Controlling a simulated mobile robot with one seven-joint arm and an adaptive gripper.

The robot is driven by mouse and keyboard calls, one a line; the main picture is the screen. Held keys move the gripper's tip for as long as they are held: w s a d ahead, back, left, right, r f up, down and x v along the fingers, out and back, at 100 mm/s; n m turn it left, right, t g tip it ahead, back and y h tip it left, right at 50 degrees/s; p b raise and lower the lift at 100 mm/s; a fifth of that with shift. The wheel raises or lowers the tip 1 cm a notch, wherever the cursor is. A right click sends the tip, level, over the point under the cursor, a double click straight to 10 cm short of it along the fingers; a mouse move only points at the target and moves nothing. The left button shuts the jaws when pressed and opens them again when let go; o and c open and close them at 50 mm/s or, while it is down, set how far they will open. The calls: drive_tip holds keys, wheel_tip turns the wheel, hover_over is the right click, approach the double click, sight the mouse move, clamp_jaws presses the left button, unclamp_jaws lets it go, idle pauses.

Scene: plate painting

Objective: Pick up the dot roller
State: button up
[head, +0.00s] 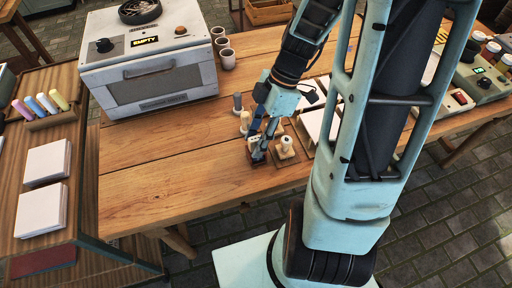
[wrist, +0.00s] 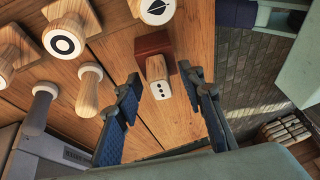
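The dot roller (wrist: 158,78) has a light wooden body and a white end face with three black dots. In the wrist view it stands in a dark red-brown block (wrist: 153,43) on the wooden table. My gripper (wrist: 162,88) is open, with one dark finger on each side of the roller and visible gaps between. Nothing is held. In the head view my gripper (head: 261,146) is low over the table near its front edge, and its fingers partly hide the roller.
A ring-marked tool (wrist: 65,45), a leaf-marked tool (wrist: 157,11) and a grey-ended tool (wrist: 38,112) stand close by. A wooden-handled tool (head: 286,144) is right of my gripper. A white oven (head: 155,75) is at the back left. The table's front left is clear.

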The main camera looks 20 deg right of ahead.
drive_tip(key=shift+a+f, duration=0.1)
drive_tip(key=shift+f, duration=0.1)
drive_tip(key=c, duration=0.9)
drive_tip(key=shift+r, duration=0.1)
